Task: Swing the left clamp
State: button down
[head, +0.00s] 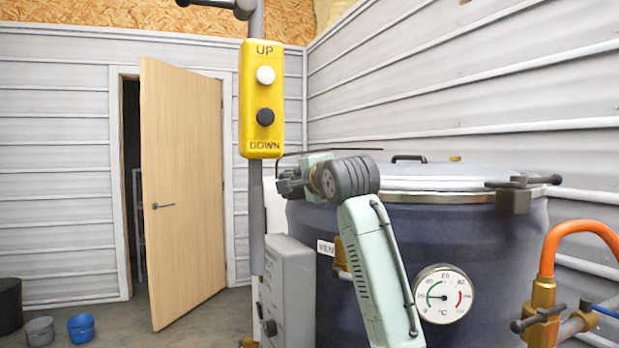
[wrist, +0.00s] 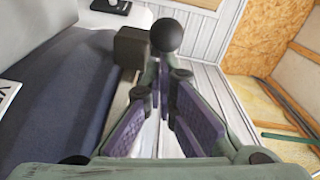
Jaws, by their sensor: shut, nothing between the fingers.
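The left clamp's dark block (wrist: 130,48) sits beside the dark blue vessel wall (wrist: 58,95) in the wrist view. A round black knob (wrist: 166,35) is close to it, just beyond the tips of my gripper (wrist: 165,72). The purple-padded fingers are shut with nothing held; I cannot tell whether the tips touch the knob. There the left clamp is mostly hidden by or merged with my gripper and wrist.
The right clamp (head: 514,196) sits on the lid's (head: 440,180) right edge. A yellow UP/DOWN pendant (head: 261,98) hangs left of the vessel, above a grey control box (head: 288,290). An orange hose (head: 572,236) is at right. A wooden door (head: 183,190) stands ajar; buckets (head: 81,328) lie lower left.

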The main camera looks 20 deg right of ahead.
aim_at(283, 176)
jog(key=shift+w+a+p, duration=0.2)
jog(key=shift+w+a, duration=0.1)
jog(key=shift+a, duration=0.75)
jog(key=shift+w+a+p, duration=0.2)
jog(key=shift+w+a, duration=0.05)
jog(key=shift+a, duration=0.8)
jog(key=shift+w+a+p, duration=0.25)
jog(key=shift+w+a, duration=0.1)
jog(key=shift+a, duration=0.25)
jog(key=shift+w+a+p, duration=0.2)
jog(key=shift+w+a, duration=0.1)
jog(key=shift+a, duration=0.25)
jog(key=shift+d, duration=0.1)
jog(key=s+d+b, duration=0.1)
jog(key=s+d, duration=0.1)
jog(key=d, duration=0.6)
jog(key=shift+s, duration=0.25)
jog(key=shift+d, duration=0.15)
